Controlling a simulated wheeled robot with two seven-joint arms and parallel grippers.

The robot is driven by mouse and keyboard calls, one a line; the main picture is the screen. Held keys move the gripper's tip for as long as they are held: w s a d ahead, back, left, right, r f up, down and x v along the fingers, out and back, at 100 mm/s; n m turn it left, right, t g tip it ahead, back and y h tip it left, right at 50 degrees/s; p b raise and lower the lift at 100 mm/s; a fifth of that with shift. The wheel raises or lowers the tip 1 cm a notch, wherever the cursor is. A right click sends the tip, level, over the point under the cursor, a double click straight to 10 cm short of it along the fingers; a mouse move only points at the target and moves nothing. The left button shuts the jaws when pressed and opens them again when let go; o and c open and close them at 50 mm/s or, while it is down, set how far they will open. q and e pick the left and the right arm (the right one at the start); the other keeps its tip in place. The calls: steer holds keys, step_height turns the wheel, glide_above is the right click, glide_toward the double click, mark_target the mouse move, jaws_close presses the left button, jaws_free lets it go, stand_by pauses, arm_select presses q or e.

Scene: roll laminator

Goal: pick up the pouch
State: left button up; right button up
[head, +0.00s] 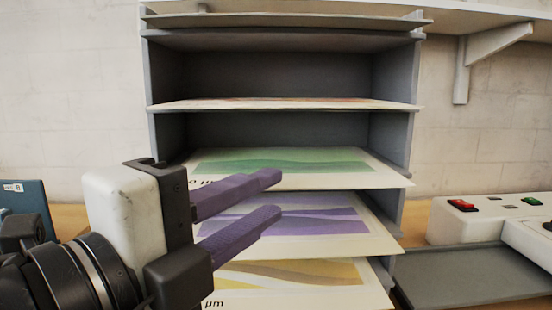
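Several flat printed pouches lie on the shelves of a grey rack. One has a green print (285,163), the one below it a purple print (330,226), and the lowest one in view a yellow print (335,277). A higher pouch with a reddish print (290,104) is seen almost edge-on. Their front edges stick out of the rack. My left gripper (270,198) is open and empty, in front of the green and purple pouches. Its two purple-grey fingers point right, one above the other, and hide part of the purple pouch. My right gripper is not in view.
The grey rack (160,75) stands against a pale block wall. At the right is a white laminator (480,222) with a red switch, with a grey tray (475,280) before it. A wall shelf on a bracket (462,75) hangs above. A blue object (25,205) stands far left.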

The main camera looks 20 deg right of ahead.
mark_target(283, 185)
arm_select(q)
steer(key=x, duration=0.5)
steer(key=shift+a+p, duration=0.1)
steer(key=shift+p, duration=0.25)
jaws_close()
steer(key=shift+r, duration=0.1)
steer(key=shift+r, duration=0.15)
